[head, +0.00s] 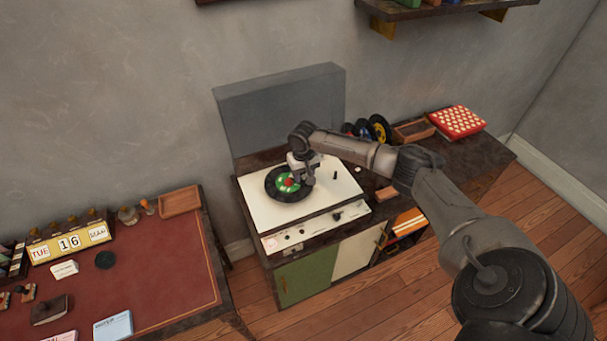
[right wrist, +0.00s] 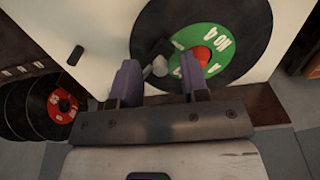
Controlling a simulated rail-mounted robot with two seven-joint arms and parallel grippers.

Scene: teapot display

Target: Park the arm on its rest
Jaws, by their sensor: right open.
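The record player (head: 327,190) has a cream top. A black record (head: 273,193) with a green label and red centre lies on it; the record also shows in the right wrist view (right wrist: 255,30). My right gripper (head: 302,180) is low over the record's right side, its fingers apart. In the right wrist view my gripper (right wrist: 160,78) has a small dark piece with a grey rounded end (right wrist: 160,66) between its fingertips, perhaps the player's arm; I cannot tell whether they touch. The rest of that arm is hidden. A short black post (head: 335,175) stands on the cream top, right of the gripper.
The raised grey lid (head: 275,108) stands behind the player. Upright records (head: 380,128), a wooden tray (head: 413,131) and a red patterned box (head: 458,121) are to the right. A desk (head: 165,270) with a calendar (head: 68,243) is at left.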

